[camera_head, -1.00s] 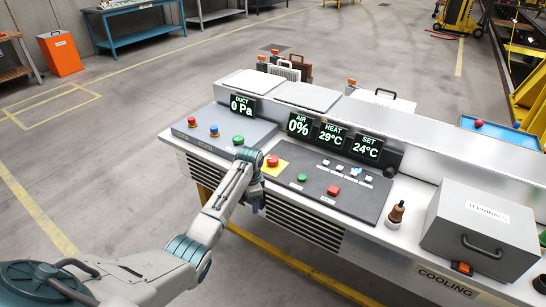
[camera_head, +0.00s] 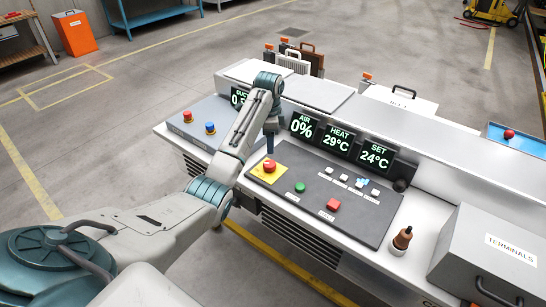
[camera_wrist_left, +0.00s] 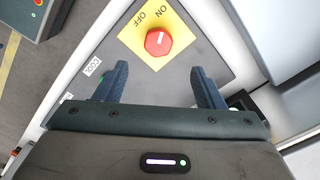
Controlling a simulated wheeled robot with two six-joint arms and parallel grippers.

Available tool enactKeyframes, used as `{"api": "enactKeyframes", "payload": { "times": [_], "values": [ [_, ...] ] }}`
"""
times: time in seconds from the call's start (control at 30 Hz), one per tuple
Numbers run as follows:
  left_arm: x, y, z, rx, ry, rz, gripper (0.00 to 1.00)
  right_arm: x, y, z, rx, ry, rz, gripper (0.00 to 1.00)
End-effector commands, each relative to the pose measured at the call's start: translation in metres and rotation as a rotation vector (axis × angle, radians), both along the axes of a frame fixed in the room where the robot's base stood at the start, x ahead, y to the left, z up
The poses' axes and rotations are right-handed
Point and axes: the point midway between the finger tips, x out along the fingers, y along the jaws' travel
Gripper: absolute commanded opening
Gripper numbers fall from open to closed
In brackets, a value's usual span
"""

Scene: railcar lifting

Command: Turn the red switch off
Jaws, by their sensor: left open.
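The red switch (camera_head: 269,166) is a red knob on a yellow plate (camera_head: 259,174), at the left end of the dark control panel. In the left wrist view the red switch (camera_wrist_left: 158,43) lies just beyond the fingertips, midway between them. The plate carries ON and OFF labels above the knob in that view; a small pale mark on the knob seems to face the ON side. My left gripper (camera_head: 270,142) is open and empty, close above and behind the switch, pointing down; its fingers (camera_wrist_left: 158,75) show apart in the left wrist view. My right gripper is out of view.
Green (camera_head: 300,187) and red (camera_head: 333,205) buttons and several white switches sit beside the switch. Displays (camera_head: 338,140) stand behind the panel. A brown-handled tool (camera_head: 402,238) and a terminals box (camera_head: 492,252) are on the right. My left arm hides part of the left panel.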

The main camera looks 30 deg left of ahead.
Motion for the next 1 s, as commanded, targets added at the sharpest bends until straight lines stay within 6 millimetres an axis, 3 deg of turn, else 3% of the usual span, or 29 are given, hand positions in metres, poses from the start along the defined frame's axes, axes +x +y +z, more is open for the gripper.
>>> {"api": "enactKeyframes", "payload": {
  "times": [0.23,0.37,0.5,0.67,0.9,1.0],
  "values": [
    [-0.002,0.0,-0.046,-0.001,0.005,0.001,0.63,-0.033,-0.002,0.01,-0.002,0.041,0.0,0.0],
    [-0.001,0.0,-0.068,-0.001,0.003,0.001,0.63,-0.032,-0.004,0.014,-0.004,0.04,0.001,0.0],
    [-0.001,-0.001,-0.086,0.0,0.002,0.001,0.63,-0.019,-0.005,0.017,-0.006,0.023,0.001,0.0],
    [-0.001,0.0,-0.094,0.001,0.001,0.001,0.63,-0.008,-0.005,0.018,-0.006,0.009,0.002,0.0],
    [-0.001,0.0,-0.095,0.0,0.0,0.001,0.63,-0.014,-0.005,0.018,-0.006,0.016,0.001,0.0],
    [-0.001,0.0,-0.095,0.0,0.0,0.001,0.45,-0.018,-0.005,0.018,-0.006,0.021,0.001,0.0]
  ]
}}
